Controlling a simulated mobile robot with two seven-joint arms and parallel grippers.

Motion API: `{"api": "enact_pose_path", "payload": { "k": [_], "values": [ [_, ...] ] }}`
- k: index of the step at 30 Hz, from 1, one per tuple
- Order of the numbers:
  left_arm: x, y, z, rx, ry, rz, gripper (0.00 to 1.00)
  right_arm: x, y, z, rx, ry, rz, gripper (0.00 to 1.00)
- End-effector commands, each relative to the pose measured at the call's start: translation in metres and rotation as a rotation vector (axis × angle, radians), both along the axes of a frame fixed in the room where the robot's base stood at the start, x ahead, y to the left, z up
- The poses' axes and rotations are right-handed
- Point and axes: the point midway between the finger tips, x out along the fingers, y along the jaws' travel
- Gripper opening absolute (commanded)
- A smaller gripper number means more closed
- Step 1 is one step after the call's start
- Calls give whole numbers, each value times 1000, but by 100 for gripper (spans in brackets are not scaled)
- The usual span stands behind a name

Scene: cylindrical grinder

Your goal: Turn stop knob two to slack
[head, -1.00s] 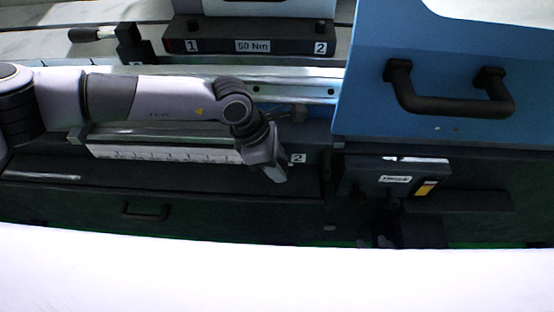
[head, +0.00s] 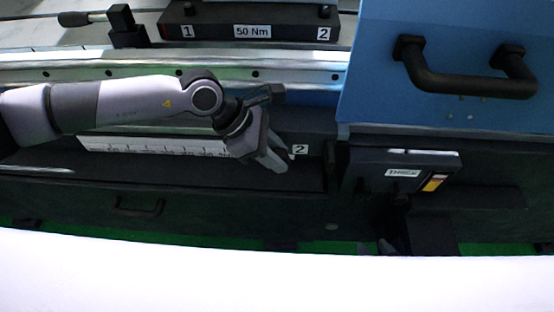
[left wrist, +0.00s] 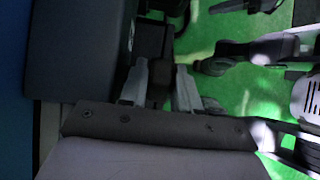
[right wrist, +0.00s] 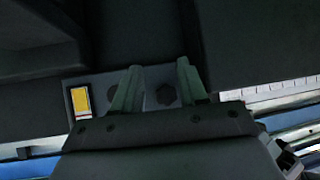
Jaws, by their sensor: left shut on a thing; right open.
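A white label "2" (head: 300,149) is on the dark front ledge, just right of my left gripper (head: 277,163). This gripper points down and right, with both fingers showing. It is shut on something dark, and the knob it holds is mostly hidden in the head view. In the right wrist view my right gripper (right wrist: 157,80) is open. A round dark knob (right wrist: 166,95) on a grey panel shows between its fingers.
A 50 Nm block (head: 252,31) with labels 1 and 2 stands at the back. A blue cover (head: 455,110) with a black handle (head: 465,82) is at the right. Below it is a dark box with a yellow label (head: 433,183). A white scale (head: 150,146) runs left of my gripper.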

Motion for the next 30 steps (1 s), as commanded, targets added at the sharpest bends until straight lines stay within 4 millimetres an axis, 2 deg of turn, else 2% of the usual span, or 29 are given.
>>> {"api": "enact_pose_path", "payload": {
  "k": [1, 10, 21, 30],
  "values": [
    [1, 2, -8, -36, 1, 6, 1, 0, 0, -16, 0, 0, 0, 43],
    [1, 5, -9, -219, -1, 5, 1, -1, 2, -60, 10, 15, -3, 43],
    [1, 7, -5, -356, -3, 3, 1, 5, 13, -74, 36, 20, 13, 43],
    [1, 7, -2, -387, -3, 3, 1, 9, 13, -73, 36, 12, 16, 43]
  ]
}}
